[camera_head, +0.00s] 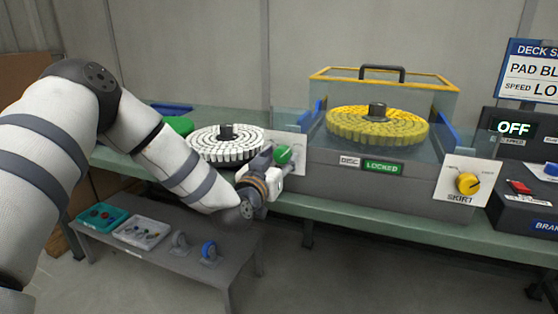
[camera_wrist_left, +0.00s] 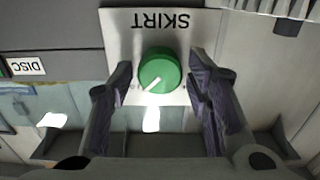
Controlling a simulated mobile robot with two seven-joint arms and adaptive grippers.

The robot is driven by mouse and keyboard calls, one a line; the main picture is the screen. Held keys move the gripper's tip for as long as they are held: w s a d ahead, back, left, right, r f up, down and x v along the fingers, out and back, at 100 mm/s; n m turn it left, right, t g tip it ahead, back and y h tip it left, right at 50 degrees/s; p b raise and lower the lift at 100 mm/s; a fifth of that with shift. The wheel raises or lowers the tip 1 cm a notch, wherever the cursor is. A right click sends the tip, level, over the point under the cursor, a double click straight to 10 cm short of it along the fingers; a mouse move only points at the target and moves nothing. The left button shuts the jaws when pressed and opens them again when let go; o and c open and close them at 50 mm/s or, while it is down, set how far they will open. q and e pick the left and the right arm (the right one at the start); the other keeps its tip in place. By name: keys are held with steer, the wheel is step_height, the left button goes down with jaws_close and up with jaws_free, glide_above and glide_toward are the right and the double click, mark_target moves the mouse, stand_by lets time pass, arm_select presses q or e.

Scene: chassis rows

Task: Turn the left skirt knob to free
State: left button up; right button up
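The left skirt knob (camera_head: 284,154) is green and sits on a white plate at the left end of the grey chassis. In the left wrist view the knob (camera_wrist_left: 158,68) is close, on the plate marked SKIRT (camera_wrist_left: 120,32), which appears upside down. A white pointer line on the knob runs toward its lower left there. My left gripper (camera_wrist_left: 159,82) is open, with one dark finger on each side of the knob and gaps showing. In the head view the gripper (camera_head: 276,168) is at the knob, partly hidden by my wrist. My right gripper is not in view.
A yellow skirt knob (camera_head: 468,183) is on the chassis's right plate. A LOCKED sign (camera_head: 382,167) sits between, below a yellow pad disc (camera_head: 377,125). A white pad disc (camera_head: 226,144) lies behind my wrist. A low grey bench (camera_head: 215,262) holds a teal tray (camera_head: 103,217) and a white tray (camera_head: 142,231).

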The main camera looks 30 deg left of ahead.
arm_select(q)
steer(key=c, duration=0.7)
steer(key=shift+n, duration=0.3)
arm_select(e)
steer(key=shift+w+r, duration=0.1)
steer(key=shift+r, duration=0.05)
arm_select(q)
steer(key=n, duration=0.2)
steer(key=shift+n+p, duration=0.4)
steer(key=n, duration=0.4)
steer(key=shift+n+p, duration=0.3)
steer(key=n, duration=0.4)
steer(key=shift+d+f, duration=0.1)
steer(key=shift+n, duration=2.7)
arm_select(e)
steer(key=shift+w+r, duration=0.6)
